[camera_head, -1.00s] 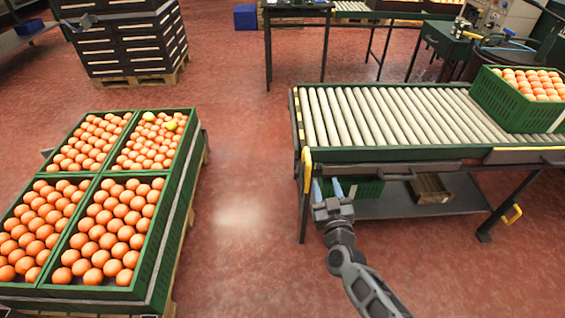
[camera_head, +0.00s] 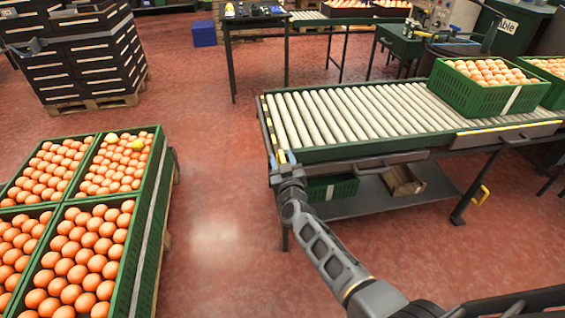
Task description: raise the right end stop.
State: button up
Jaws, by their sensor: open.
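The roller conveyor (camera_head: 350,112) stands right of centre. A yellow handle (camera_head: 482,195) hangs below its front rail, on the right. Another yellow part (camera_head: 272,161) shows at its front left corner, partly covered by my gripper. I cannot clearly make out the right end stop or whether it is up or down. My gripper (camera_head: 286,157) is open, its two blue-tipped fingers pointing away from me at that left corner. It looks empty; contact with the corner cannot be told.
A green crate of oranges (camera_head: 482,97) stands on the rollers, with another crate (camera_head: 552,92) at right. Filled orange crates (camera_head: 150,215) stand on a pallet at left. Red floor (camera_head: 215,190) lies free between. Stacked dark crates (camera_head: 75,60) stand behind.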

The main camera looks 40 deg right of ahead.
jog(key=shift+d, duration=0.1)
grip_shut()
dwell(0.3)
